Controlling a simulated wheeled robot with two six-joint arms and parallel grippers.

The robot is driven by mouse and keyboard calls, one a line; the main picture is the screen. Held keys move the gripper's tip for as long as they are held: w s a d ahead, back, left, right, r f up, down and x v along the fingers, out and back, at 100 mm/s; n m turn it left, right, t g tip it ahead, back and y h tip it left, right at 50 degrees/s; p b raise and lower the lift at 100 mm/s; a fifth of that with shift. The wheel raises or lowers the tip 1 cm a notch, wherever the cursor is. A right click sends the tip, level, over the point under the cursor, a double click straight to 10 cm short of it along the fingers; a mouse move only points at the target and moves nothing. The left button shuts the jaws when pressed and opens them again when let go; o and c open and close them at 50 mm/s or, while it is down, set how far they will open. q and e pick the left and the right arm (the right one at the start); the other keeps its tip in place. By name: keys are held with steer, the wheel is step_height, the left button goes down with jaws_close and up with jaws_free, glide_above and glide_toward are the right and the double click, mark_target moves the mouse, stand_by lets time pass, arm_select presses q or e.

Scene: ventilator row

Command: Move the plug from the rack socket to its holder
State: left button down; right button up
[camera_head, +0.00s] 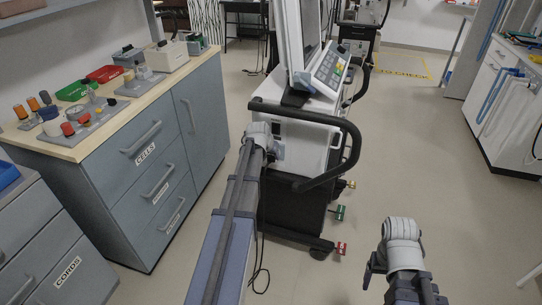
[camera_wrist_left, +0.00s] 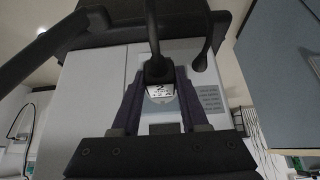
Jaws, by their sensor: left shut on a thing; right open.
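In the left wrist view, my left gripper (camera_wrist_left: 160,98) is shut on the black plug (camera_wrist_left: 158,72), with one dark finger on each side. A cord runs up from the plug. A pale face with small dark marks shows at the plug's lower end, against the light grey ventilator panel (camera_wrist_left: 105,75); I cannot tell whether it is seated or clear of a socket. In the head view, my left gripper (camera_head: 276,150) is at the ventilator's side and the plug is hidden. My right gripper (camera_head: 402,283) is open, low and apart from the ventilator. I cannot make out the holder clearly.
A second black cord end (camera_wrist_left: 203,58) sits right of the plug, above a printed label (camera_wrist_left: 210,98). The ventilator (camera_head: 310,140) has a curved black handle (camera_head: 352,150) and casters. A drawer cabinet (camera_head: 150,150) stands at left. Open floor (camera_head: 440,150) lies at right.

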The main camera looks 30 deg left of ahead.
arm_select(q)
steer(key=shift+w, duration=0.15)
steer(key=shift+c, duration=1.7)
jaws_free()
steer(key=p+v, duration=0.6)
steer(key=v, duration=0.1)
steer(key=shift+s+r+p, duration=0.3)
